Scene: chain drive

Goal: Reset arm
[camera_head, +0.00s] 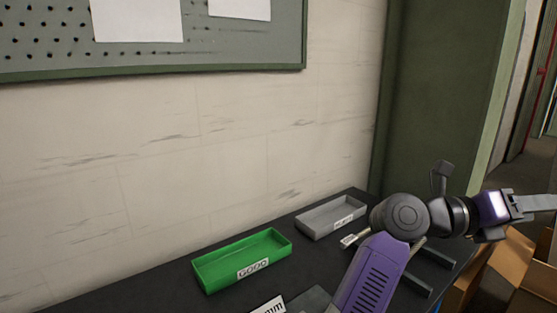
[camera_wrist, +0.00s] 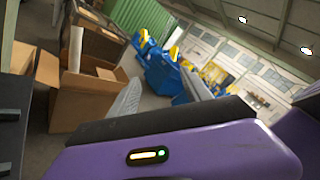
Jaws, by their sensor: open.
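My gripper (camera_head: 514,215) is at the right edge of the head view, at the end of my purple and black arm. It is open, with nothing visible between its fingers. It is raised to the right of the black workbench (camera_head: 150,295), above the area of the cardboard boxes (camera_head: 530,262).
A green tray labelled GOOD (camera_head: 243,262) and a grey tray (camera_head: 331,219) with a partly unreadable label stand on the bench. An open cardboard box (camera_wrist: 82,92) sits on the floor. Blue machines (camera_wrist: 165,72) stand farther off. A pegboard (camera_head: 45,45) hangs on the wall.

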